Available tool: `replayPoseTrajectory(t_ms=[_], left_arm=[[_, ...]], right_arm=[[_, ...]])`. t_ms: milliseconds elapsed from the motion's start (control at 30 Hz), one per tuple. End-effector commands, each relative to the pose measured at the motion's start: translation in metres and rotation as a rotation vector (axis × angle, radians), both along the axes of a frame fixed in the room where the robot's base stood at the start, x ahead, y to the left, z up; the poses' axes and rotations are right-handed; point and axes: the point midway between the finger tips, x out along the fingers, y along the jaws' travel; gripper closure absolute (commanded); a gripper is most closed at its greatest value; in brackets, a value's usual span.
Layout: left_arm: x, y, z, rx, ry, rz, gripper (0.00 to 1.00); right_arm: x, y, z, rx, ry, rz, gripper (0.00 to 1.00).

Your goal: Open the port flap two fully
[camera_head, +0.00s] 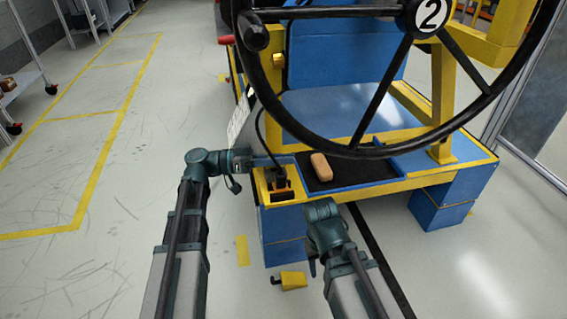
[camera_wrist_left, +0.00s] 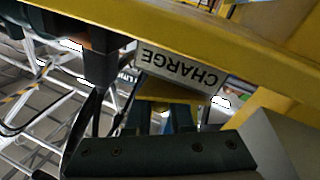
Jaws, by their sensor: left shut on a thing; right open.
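A plate lettered CHARGE (camera_wrist_left: 180,68), upside down, sits under a yellow beam in the left wrist view. Below it a small yellow piece (camera_wrist_left: 163,108), which I take to be the port flap, shows between my left fingers. My left gripper (camera_wrist_left: 162,118) is shut on it; the contact is partly hidden. In the head view my left gripper (camera_head: 262,161) is at the left front corner of the blue and yellow dashboard module (camera_head: 470,162), and the flap cannot be made out. My right gripper (camera_head: 313,266) is open, low in front of the module; its fingers are mostly hidden.
A black steering wheel (camera_head: 366,135) marked 2 hangs over the module. A black lever (camera_head: 279,178) and a tan block (camera_head: 321,167) in a dark tray are close by. A yellow pedal-like part (camera_head: 292,280) is low in front.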

Motion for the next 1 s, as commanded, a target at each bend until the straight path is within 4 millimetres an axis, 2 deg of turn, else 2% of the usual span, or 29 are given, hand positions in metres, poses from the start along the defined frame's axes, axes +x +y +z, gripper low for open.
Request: replayPoseTrajectory(t_ms=[267,300,467,800,867,1000], left_arm=[[0.001,0.000,0.000,-0.002,0.007,0.001,1.00],[0.001,0.000,0.000,-0.002,0.007,0.001,0.78],[0.000,0.000,0.000,-0.002,0.006,0.001,0.49],[0.000,0.003,0.000,-0.002,0.006,0.001,0.49],[0.001,0.009,-0.001,-0.002,0.006,0.002,0.49],[-0.001,0.033,-0.004,-0.002,0.006,0.004,0.49]], right_arm=[[0.000,0.000,0.000,0.000,0.000,0.000,0.50],[0.000,0.000,0.000,0.000,0.000,0.000,0.50],[0.000,0.000,0.000,0.000,0.000,0.000,0.50],[0.000,0.000,0.000,0.000,0.000,0.000,0.50],[0.000,0.000,-0.001,0.000,0.000,0.000,0.50],[0.000,0.000,-0.004,0.000,0.000,0.000,0.50]])
